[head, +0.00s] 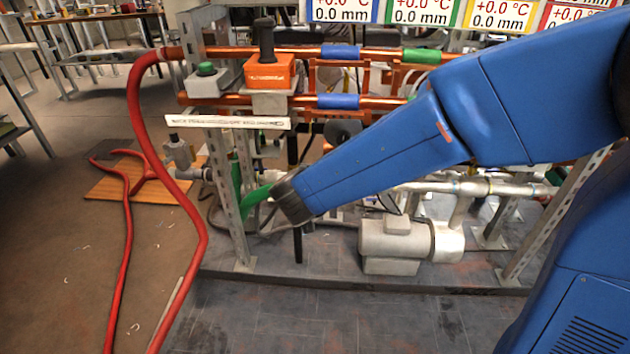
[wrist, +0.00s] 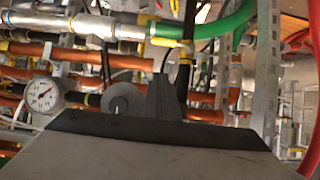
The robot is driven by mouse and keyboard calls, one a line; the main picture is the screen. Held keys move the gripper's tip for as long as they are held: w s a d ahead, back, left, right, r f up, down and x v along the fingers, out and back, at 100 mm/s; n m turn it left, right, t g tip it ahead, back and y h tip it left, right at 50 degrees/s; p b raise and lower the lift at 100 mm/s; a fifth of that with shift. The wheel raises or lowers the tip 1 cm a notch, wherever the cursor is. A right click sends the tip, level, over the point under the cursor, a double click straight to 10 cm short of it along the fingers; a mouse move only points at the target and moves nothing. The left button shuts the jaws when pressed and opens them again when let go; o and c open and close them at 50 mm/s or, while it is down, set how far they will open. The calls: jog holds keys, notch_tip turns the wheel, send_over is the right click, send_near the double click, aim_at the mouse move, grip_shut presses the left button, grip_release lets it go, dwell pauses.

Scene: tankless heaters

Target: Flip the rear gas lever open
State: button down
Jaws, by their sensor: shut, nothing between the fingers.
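In the wrist view a small yellow lever-like handle (wrist: 166,42) sits on the pipework beside a green hose (wrist: 222,24). I cannot tell for sure whether it is the rear gas lever or whether it stands open. My gripper (wrist: 163,80) points at the pipes as a dark, narrow, shut shape with nothing held. The yellow handle appears just above its tip; I cannot tell whether they touch. In the head view the dark end of my blue arm (head: 290,203) reaches low into the frame, near a green part (head: 255,197). No gas lever shows clearly there.
A metal frame post (head: 226,195) stands left of my arm's end. A red hose (head: 190,215) hangs farther left. A grey pump (head: 392,240) sits low to the right. Copper pipes and a gauge (wrist: 42,94) crowd the wrist view. Open floor lies left.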

jog(key=shift+w+f, duration=0.1)
jog(key=s+f+x, duration=0.1)
jog(key=f+x, duration=0.1)
jog(key=x, duration=1)
jog(key=shift+f, duration=0.35)
jog(key=shift+w+f, duration=0.1)
